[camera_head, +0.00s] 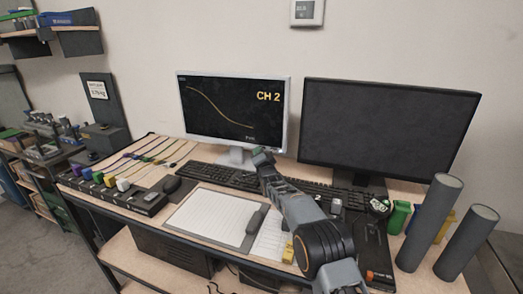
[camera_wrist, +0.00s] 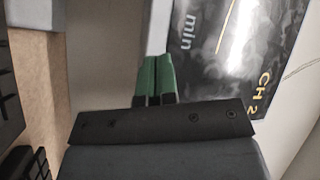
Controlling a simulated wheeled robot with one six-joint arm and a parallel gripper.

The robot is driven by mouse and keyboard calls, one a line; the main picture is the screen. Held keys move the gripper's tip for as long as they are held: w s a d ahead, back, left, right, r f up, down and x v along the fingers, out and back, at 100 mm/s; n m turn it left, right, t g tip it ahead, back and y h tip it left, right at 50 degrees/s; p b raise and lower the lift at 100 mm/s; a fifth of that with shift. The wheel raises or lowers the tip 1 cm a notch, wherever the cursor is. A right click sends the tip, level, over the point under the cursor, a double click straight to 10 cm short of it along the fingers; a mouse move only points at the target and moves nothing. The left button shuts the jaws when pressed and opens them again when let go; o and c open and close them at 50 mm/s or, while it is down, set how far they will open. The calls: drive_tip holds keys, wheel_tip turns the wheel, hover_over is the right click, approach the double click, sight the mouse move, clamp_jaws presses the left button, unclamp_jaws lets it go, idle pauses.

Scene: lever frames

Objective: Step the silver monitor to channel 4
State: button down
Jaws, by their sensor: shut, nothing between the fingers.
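The silver monitor (camera_head: 232,112) stands at the back of the desk, left of a larger black monitor. Its lit screen shows "CH 2" in yellow at the upper right and a falling curve. My gripper (camera_head: 262,153) is in front of its lower right part, near the bottom edge. In the wrist view, the monitor's screen (camera_wrist: 225,50) appears turned sideways, with "CH 2" at the right. The green fingertips (camera_wrist: 156,62) are together with nothing between them, close to the silver bezel (camera_wrist: 157,28). I cannot tell whether they touch it. No buttons are clearly visible.
The black monitor (camera_head: 385,125) is dark and stands just right of my gripper. A black keyboard (camera_head: 215,175) lies beneath the monitors. A clipboard (camera_head: 205,217) lies in front of it. Two grey cylinders (camera_head: 432,225) stand at the right. Cables and a black strip fill the left.

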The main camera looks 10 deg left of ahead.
drive_tip(key=shift+w, duration=0.1)
drive_tip(key=shift+b, duration=0.3)
drive_tip(key=shift+s+b, duration=0.45)
drive_tip(key=shift+b, duration=0.05)
drive_tip(key=shift+s, duration=0.3)
drive_tip(key=shift+b, duration=0.3)
drive_tip(key=shift+s+a+b, duration=0.2)
drive_tip(key=shift+s+b, duration=1.05)
drive_tip(key=shift+b, duration=0.05)
drive_tip(key=shift+s+a+b, duration=0.2)
drive_tip(key=shift+s+b, duration=1.05)
